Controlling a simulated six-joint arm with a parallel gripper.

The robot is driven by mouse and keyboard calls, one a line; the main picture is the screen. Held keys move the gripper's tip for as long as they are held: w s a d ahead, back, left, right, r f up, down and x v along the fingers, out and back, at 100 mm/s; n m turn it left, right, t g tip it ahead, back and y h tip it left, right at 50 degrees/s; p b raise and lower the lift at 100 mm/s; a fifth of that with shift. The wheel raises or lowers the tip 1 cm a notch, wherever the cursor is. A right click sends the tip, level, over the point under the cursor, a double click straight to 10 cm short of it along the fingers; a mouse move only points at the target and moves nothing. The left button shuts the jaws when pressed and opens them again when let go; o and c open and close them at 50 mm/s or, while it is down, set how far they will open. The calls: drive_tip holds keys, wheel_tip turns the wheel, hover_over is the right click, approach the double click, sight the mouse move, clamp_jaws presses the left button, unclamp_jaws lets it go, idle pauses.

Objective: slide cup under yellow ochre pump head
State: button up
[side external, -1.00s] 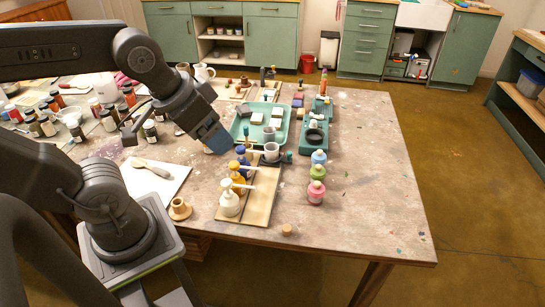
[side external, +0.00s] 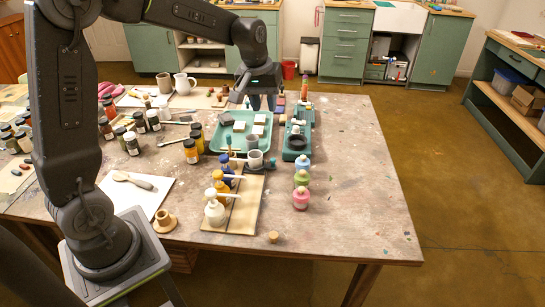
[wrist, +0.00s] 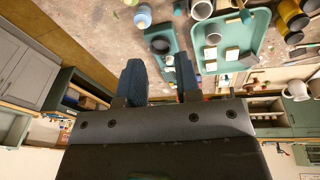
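The yellow ochre pump bottle (side external: 221,189) stands between a white pump bottle (side external: 214,213) and a blue one (side external: 226,169) on a wooden board (side external: 246,208). Its pale spout points right. A grey cup (side external: 255,159) stands upright at the board's far end, beyond the spouts and not under the ochre one. A second grey cup (side external: 251,143) stands in the green tray (side external: 219,149). Both cups show at the top of the wrist view, the nearer one (wrist: 202,10) partly cut off. My gripper (side external: 263,104) is empty at the table's far side, well beyond the cups. Its fingers (wrist: 161,80) are apart.
Blue, green and pink bottles (side external: 302,181) line the board's right. A teal tray (side external: 291,148) with a dark round dish stands behind them. Dark jars (side external: 191,151) stand left of the green tray. The table's right side is clear.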

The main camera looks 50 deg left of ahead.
sight(273, 159)
drive_tip(key=w+a+f+n+g, duration=0.25)
drive_tip(key=w+a+f, duration=0.45)
drive_tip(key=f, duration=0.5)
drive_tip(key=shift+n+t, duration=0.45)
drive_tip(key=f, duration=0.8)
drive_tip(key=w+f, duration=0.1)
drive_tip(key=f, duration=0.4)
drive_tip(key=shift+d+f, duration=0.1)
drive_tip(key=shift+d, duration=0.1)
drive_tip(key=shift+c, duration=0.3)
clamp_jaws()
